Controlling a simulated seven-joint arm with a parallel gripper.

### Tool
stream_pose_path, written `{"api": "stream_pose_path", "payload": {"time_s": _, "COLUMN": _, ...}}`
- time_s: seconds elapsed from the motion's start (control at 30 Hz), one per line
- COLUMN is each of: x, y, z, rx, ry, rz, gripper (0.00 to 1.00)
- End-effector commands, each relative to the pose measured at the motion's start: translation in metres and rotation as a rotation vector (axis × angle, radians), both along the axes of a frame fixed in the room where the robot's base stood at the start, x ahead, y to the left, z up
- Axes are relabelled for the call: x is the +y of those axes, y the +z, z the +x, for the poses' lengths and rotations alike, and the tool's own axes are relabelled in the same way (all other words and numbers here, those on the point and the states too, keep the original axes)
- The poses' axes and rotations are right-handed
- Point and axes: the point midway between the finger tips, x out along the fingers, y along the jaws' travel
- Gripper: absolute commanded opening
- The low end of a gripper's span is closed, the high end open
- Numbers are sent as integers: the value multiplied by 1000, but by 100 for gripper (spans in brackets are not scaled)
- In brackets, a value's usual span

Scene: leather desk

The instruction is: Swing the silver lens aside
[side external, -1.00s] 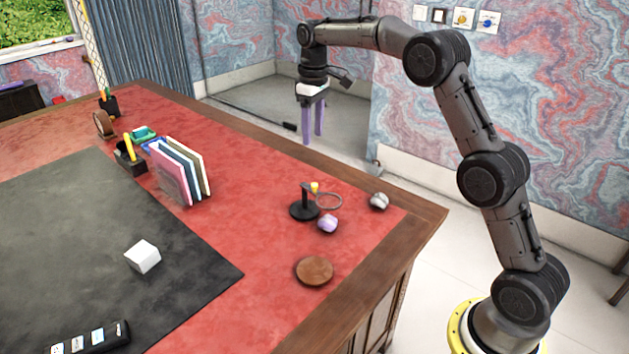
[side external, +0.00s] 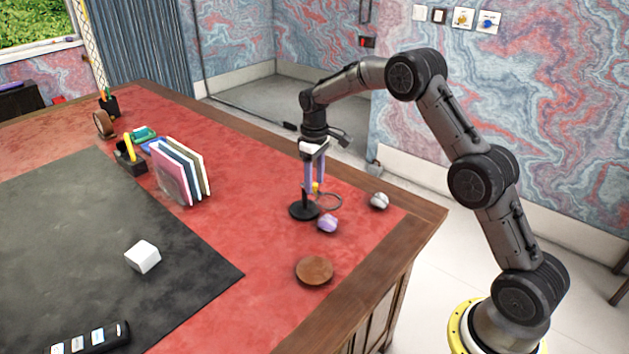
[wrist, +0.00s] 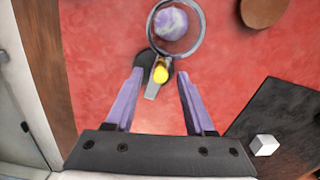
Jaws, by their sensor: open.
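The silver lens (side external: 328,201) is a round ring on a black stand (side external: 304,210) near the desk's right end. In the wrist view the lens ring (wrist: 203,37) lies at the top, with a purple-and-white stone (wrist: 171,23) seen through it. A yellow knob (wrist: 160,74) sits on the stand's arm, between my fingertips in that view. My gripper (side external: 314,190) is open with purple fingers, pointing down over the stand. In the wrist view my gripper (wrist: 160,72) has one finger on each side of the stand; contact cannot be told.
The purple stone (side external: 327,223) lies just in front of the lens, a grey stone (side external: 379,201) to its right. A brown disc (side external: 314,270) lies nearer the front edge. Upright books (side external: 180,170) stand left, a white cube (side external: 143,256) on the dark mat (side external: 75,220).

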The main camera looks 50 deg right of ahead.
Motion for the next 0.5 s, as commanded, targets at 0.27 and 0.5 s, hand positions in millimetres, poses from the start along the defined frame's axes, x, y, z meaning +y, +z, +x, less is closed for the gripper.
{"api": "stream_pose_path", "payload": {"time_s": 0.27, "x": 0, "y": -6, "z": 0, "rx": 0, "ry": 0, "rz": 0, "gripper": 54}}
{"api": "stream_pose_path", "payload": {"time_s": 0.5, "x": 0, "y": -5, "z": 0, "rx": 0, "ry": 0, "rz": 0, "gripper": 29}}
